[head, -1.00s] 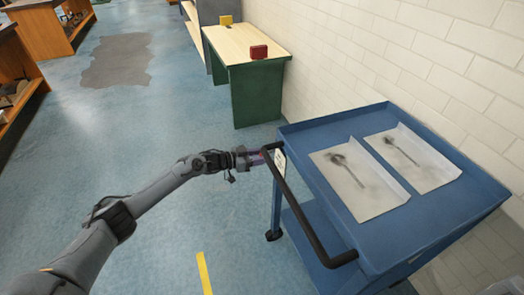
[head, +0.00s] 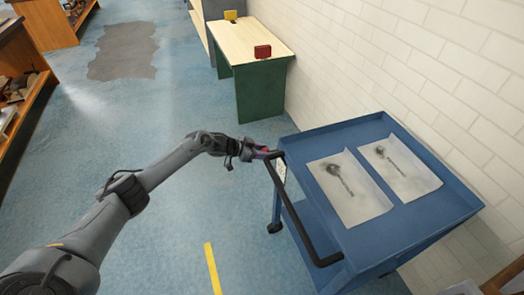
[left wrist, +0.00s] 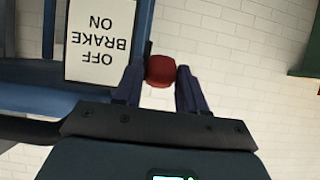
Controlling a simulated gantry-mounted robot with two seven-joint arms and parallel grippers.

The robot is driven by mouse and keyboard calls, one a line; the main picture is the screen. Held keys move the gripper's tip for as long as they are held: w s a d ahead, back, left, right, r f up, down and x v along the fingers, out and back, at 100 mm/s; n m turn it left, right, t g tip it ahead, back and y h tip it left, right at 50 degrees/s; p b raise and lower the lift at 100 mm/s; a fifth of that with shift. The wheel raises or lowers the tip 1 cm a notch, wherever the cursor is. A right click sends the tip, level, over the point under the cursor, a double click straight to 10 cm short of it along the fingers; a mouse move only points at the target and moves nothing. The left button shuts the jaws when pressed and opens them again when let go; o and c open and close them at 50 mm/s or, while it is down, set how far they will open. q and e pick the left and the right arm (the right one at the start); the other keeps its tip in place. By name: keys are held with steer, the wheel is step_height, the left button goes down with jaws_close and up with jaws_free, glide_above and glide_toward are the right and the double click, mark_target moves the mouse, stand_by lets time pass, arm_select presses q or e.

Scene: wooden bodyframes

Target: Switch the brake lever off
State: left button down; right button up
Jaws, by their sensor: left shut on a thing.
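The brake lever ends in a round red knob (left wrist: 160,70), which sits between the fingers in the left wrist view. My left gripper (left wrist: 159,82) is shut on this knob. In the head view the same gripper (head: 266,152) is at the far left corner of the blue cart (head: 408,255), and it hides most of the lever. A white sign (left wrist: 100,42) reading "OFF" and "BRAKE ON" appears upside down beside the knob; it also shows small in the head view (head: 280,172). My right gripper is not in view.
The cart's black handle (head: 297,222) runs along its left side, close to the gripper. Two sheets with dark pictures lie on its top. A green table (head: 262,90) with a red object (head: 262,51) stands behind. The blue floor left of the cart is open.

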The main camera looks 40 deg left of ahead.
arm_select(q)
steer(key=shift+w+r, duration=0.15)
steer(key=shift+r, duration=0.2)
steer(key=c, duration=0.9)
jaws_free()
steer(key=shift+d, duration=0.1)
steer(key=shift+o, duration=0.9)
steer(key=shift+w+f, duration=0.1)
steer(key=shift+s, duration=0.2)
steer(key=p+v, duration=0.4)
steer(key=v, duration=0.6)
steer(key=shift+s+p, duration=0.25)
steer(key=shift+p, duration=0.1)
